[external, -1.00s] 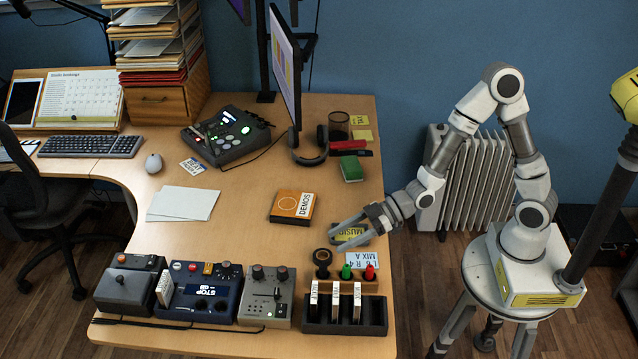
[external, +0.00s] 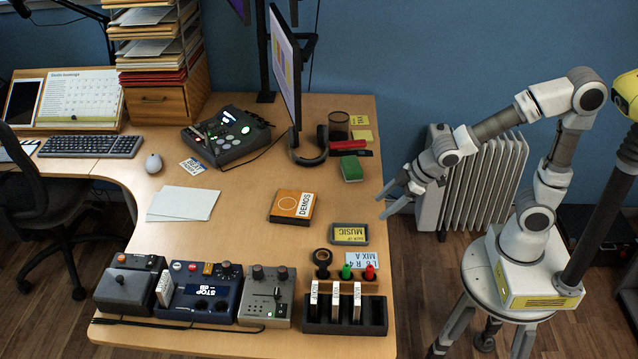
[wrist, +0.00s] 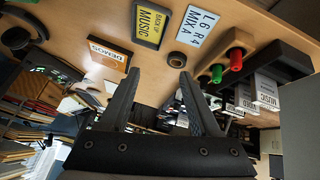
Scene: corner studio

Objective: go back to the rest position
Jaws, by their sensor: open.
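My gripper (external: 383,203) is open and empty. In the external view it hangs in the air at the right edge of the desk, the fingers pointing left. In the wrist view its two dark fingers (wrist: 160,88) stand apart with nothing between them. A framed yellow MUSIC label (external: 349,234) lies on the desk below and left of the gripper, apart from it. The label also shows in the wrist view (wrist: 150,24).
The desk (external: 240,215) holds an orange DEMOS box (external: 291,205), a green block (external: 351,168), a black tape roll (external: 322,257), red and green plugs (external: 358,272) and a dark cartridge rack (external: 345,314). A radiator (external: 470,182) stands behind my arm.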

